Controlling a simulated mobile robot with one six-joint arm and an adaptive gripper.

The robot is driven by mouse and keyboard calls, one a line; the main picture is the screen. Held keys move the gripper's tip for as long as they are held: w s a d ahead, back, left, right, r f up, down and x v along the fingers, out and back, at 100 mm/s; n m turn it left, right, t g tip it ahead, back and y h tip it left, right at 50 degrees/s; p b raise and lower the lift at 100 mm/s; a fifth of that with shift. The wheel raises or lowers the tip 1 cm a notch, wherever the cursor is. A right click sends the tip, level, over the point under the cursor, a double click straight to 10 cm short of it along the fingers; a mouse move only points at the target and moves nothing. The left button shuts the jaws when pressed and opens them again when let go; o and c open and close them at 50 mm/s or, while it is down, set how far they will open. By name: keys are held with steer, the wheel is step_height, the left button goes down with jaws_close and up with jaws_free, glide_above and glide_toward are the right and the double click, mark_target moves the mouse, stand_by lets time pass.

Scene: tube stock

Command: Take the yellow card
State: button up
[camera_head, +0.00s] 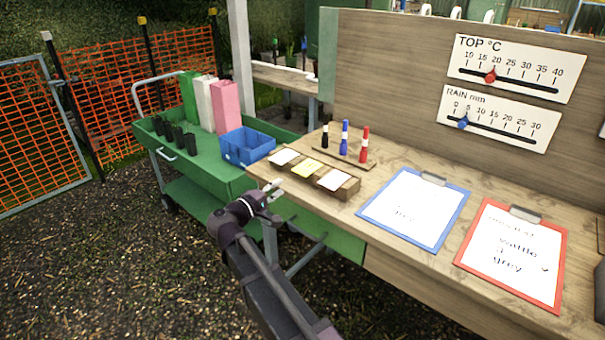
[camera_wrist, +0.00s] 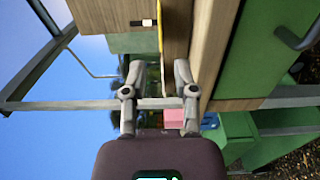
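The yellow card (camera_head: 308,168) lies in the middle of a small wooden holder (camera_head: 348,190) on the bench, between a white card (camera_head: 284,156) and another white card (camera_head: 333,180). My gripper (camera_head: 273,190) is in front of the holder's left end, off the bench's front edge and apart from the card. In the wrist view its two fingers (camera_wrist: 159,76) are spread with nothing held between them. A thin yellow strip (camera_wrist: 160,32) shows beyond the fingertips there; I cannot tell whether it is the card.
Black, blue and red markers (camera_head: 345,138) stand behind the holder. A blue clipboard (camera_head: 377,221) and a red clipboard (camera_head: 480,253) lie to the right. A green cart (camera_head: 215,176) with a blue bin (camera_head: 247,150) stands at left. Gravel ground (camera_head: 110,255) at lower left is clear.

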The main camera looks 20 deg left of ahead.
mark_target(299, 173)
steer(key=shift+w+a, duration=0.1)
steer(key=shift+x, duration=4.75)
jaws_close()
steer(key=shift+r, duration=0.15)
step_height(299, 173, up, 6)
steer(key=p, duration=0.6)
steer(key=shift+p, duration=0.3)
